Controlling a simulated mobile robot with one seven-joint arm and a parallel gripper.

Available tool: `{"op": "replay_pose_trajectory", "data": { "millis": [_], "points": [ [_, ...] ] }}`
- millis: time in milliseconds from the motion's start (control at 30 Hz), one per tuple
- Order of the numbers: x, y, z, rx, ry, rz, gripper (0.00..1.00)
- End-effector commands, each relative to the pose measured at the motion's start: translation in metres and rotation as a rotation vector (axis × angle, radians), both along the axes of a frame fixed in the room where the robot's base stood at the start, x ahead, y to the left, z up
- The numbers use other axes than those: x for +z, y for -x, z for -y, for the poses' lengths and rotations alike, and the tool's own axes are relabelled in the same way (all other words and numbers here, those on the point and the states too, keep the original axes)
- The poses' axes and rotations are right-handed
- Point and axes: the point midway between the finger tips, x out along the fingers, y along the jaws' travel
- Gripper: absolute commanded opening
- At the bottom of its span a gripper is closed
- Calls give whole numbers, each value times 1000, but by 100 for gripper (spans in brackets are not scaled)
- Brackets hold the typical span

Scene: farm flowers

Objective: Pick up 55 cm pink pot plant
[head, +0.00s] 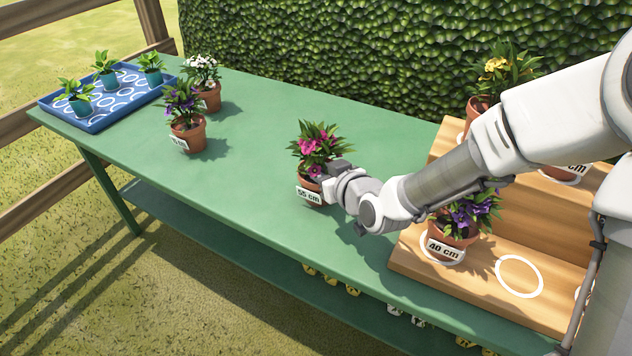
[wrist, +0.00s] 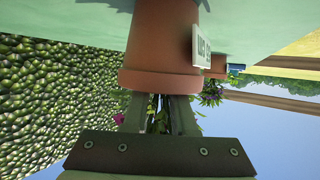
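The pink pot plant (head: 316,149) has pink flowers, a terracotta pot and a "55 cm" label (head: 309,194). It stands upright on the green table in the head view. My gripper (head: 335,183) is at its right side, close to the pot. In the wrist view the picture is upside down, and the terracotta pot (wrist: 160,45) fills the top middle. The fingers of my gripper (wrist: 160,112) reach to the pot's rim, with a gap and some leaves between them. Their tips are hidden by the pot, so I cannot tell whether they grip it.
On the green table (head: 235,160) stand a purple plant (head: 187,137), a white-flowered plant (head: 207,95) and a blue tray (head: 75,121) of seedlings. A wooden stepped stand (head: 480,298) at right holds a yellow plant (head: 485,105) and a "40 cm" purple plant (head: 455,228). A white circle (head: 519,276) there is empty.

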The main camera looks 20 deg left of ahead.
Motion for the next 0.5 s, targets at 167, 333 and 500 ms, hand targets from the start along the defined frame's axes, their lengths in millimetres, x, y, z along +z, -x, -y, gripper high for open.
{"op": "replay_pose_trajectory", "data": {
  "millis": [167,333,500],
  "points": [
    [0,0,0,0,0,0,25],
    [0,0,0,0,0,0,0],
    [0,0,0,0,0,0,0]
  ]
}}
